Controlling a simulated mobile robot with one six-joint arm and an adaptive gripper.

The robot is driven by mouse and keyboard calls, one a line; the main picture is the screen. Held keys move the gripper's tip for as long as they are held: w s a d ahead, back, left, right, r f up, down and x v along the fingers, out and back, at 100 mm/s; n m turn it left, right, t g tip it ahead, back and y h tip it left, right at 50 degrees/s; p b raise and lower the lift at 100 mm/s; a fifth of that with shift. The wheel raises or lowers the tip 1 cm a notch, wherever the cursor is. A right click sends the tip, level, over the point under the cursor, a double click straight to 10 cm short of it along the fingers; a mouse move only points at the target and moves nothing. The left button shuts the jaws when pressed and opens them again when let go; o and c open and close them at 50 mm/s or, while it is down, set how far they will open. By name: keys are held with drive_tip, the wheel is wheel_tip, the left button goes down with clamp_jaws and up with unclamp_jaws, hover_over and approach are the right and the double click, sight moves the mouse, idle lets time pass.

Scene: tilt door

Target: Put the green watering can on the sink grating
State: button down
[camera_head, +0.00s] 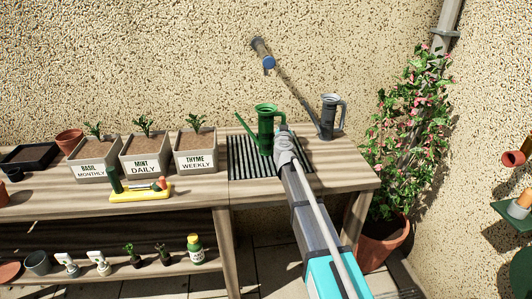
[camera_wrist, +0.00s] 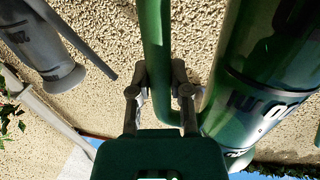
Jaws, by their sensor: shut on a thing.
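The green watering can (camera_head: 266,128) is upright over the dark sink grating (camera_head: 240,163) on the right part of the bench. Its spout points left and its handle is on the right. I cannot tell whether its base touches the grating or hangs just above it. My gripper (camera_head: 281,138) is at the handle side. In the wrist view my gripper (camera_wrist: 160,80) is shut on the can's green handle (camera_wrist: 156,35), and the can's body (camera_wrist: 265,85) fills the right side.
A grey watering can (camera_head: 328,118) stands right of the grating, and shows in the wrist view (camera_wrist: 38,45). A wall tap (camera_head: 264,55) is above. Labelled planters (camera_head: 145,152) and a yellow tool tray (camera_head: 140,192) are left. A flowering potted plant (camera_head: 400,150) stands right.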

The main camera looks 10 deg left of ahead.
drive_tip(key=shift+c, duration=2.4)
unclamp_jaws()
drive_tip(key=shift+s, duration=0.4)
drive_tip(key=s, duration=0.7)
drive_tip(key=shift+d, duration=0.3)
drive_tip(key=shift+s, duration=0.2)
drive_tip(key=s+d, duration=0.1)
drive_tip(key=s, duration=1)
drive_tip(key=shift+s, duration=0.4)
